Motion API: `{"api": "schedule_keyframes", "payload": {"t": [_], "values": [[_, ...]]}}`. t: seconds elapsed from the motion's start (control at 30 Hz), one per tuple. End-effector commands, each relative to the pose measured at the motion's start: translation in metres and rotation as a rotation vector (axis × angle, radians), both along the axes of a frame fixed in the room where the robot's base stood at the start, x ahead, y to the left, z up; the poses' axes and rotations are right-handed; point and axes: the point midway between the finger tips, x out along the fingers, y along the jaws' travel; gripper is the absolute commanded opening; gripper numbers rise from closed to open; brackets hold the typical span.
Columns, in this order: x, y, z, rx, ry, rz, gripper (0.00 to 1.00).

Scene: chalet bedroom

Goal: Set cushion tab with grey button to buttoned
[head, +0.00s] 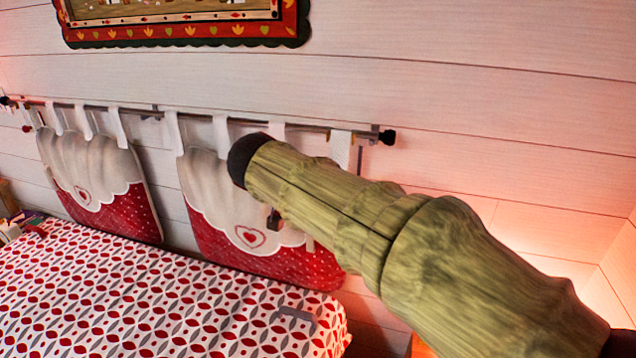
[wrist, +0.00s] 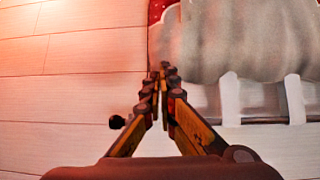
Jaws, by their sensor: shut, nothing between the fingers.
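Two red-and-white cushions hang by white cloth tabs from a wall rod. The right cushion (head: 215,190) is partly behind my arm in the head view; in the wrist view the grey-white upper part of a cushion (wrist: 240,40) shows inverted. Its rightmost tab (head: 341,147) in the head view shows above my arm, its lower part hidden. Two tabs (wrist: 230,97) show in the wrist view, right of my gripper. I cannot make out a grey button. My gripper (wrist: 164,70) is shut and empty, its fingertips overlapping the cushion's side edge in the picture. In the head view my arm mostly hides it.
The rod (head: 300,127) ends in a black knob (head: 387,137), also in the wrist view (wrist: 117,122). The left cushion (head: 95,180) hangs apart. A bed with a patterned cover (head: 130,290) lies below. A framed picture (head: 290,20) hangs above. Wall right of the rod is bare.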

Motion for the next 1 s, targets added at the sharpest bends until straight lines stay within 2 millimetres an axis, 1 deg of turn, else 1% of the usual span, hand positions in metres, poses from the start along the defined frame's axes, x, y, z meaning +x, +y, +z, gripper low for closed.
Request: {"api": "schedule_keyframes", "payload": {"t": [0.03,0.1,0.2,0.6,0.77,0.83,0.87,0.9,0.97,1.0], "values": [[-0.006,0.004,0.002,0.0,0.0,0.002,0.0],[-0.012,0.006,0.003,0.001,0.001,0.001,0.0],[-0.017,0.009,0.003,0.001,0.001,0.001,0.0],[-0.019,0.009,0.003,-0.003,0.003,0.003,0.0],[-0.018,0.01,0.003,-0.069,0.037,0.07,0.0],[-0.021,0.014,-0.005,-0.106,0.079,0.126,0.0],[-0.024,0.015,-0.014,-0.125,0.109,0.154,0.0],[-0.03,0.017,-0.027,-0.148,0.152,0.194,0.0],[-0.042,0.019,-0.046,-0.177,0.218,0.259,0.0],[-0.053,0.02,-0.057,-0.192,0.26,0.303,0.0]]}}
